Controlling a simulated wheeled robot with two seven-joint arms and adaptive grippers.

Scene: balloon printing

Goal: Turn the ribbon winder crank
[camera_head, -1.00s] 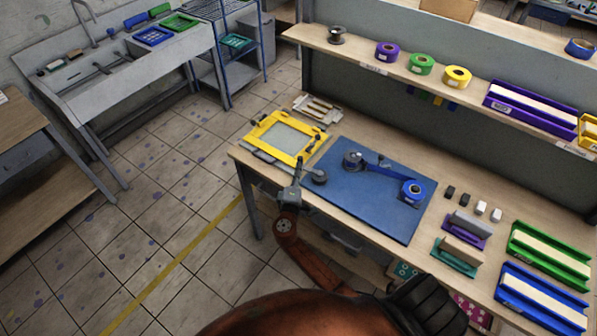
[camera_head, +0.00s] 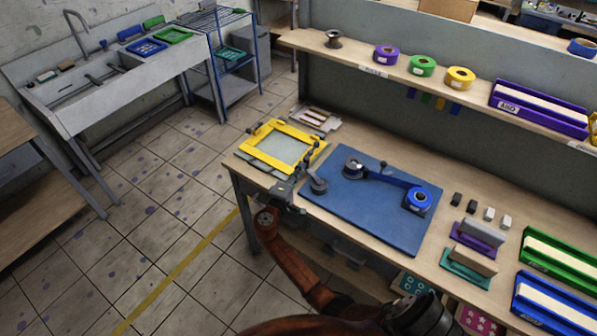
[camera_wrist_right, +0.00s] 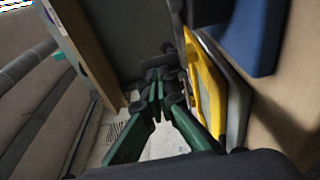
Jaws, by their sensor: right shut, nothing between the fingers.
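The ribbon winder stands on a blue board (camera_head: 370,222) on the workbench in the head view. It has a dark spool (camera_head: 353,167) at its back left, a blue arm and a blue ribbon roll (camera_head: 418,198) at its right. A dark round piece (camera_head: 318,186) with a thin bar sits at the board's left edge; I cannot tell for sure that it is the crank. My right gripper (camera_head: 287,190) is shut and empty, just left of this piece. Its green fingers (camera_wrist_right: 158,82) are together in the wrist view. My left gripper is not in view.
A yellow printing frame (camera_head: 262,160) lies close behind my right gripper. Small blocks and stamps, a green tray (camera_head: 560,262) and a blue tray (camera_head: 552,308) stand at the right. A shelf (camera_head: 345,58) with ribbon rolls runs behind. Open floor lies left of the bench.

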